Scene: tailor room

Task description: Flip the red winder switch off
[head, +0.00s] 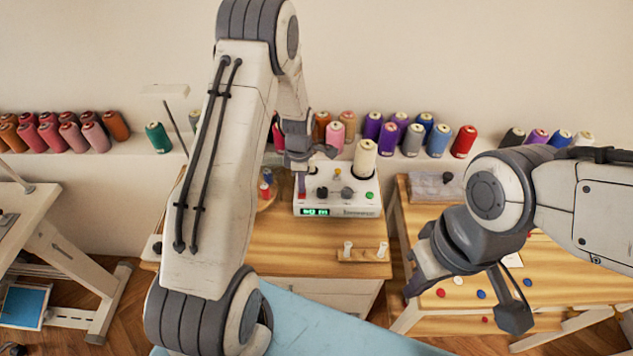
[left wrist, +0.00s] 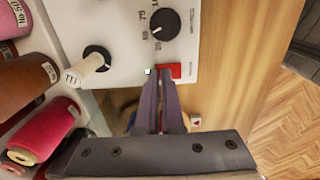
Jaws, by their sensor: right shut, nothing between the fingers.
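The white winder (head: 345,208) stands on the wooden cabinet top, with knobs, a green lit display and a green button on it. Its red switch (head: 302,194) is at the left of the panel, and it also shows in the left wrist view (left wrist: 174,70). My left gripper (head: 301,178) points down over that side of the winder. In the left wrist view its fingers (left wrist: 160,74) are together, with their tips right at the switch's edge; I cannot tell if they touch it. My right gripper (head: 412,288) is shut and empty over the right-hand table, away from the winder.
A cone of cream thread (head: 364,158) stands on the winder. A small wooden holder with two white spools (head: 362,254) lies in front. Many thread cones line the wall ledge behind. Buttons lie on the right-hand table (head: 545,262).

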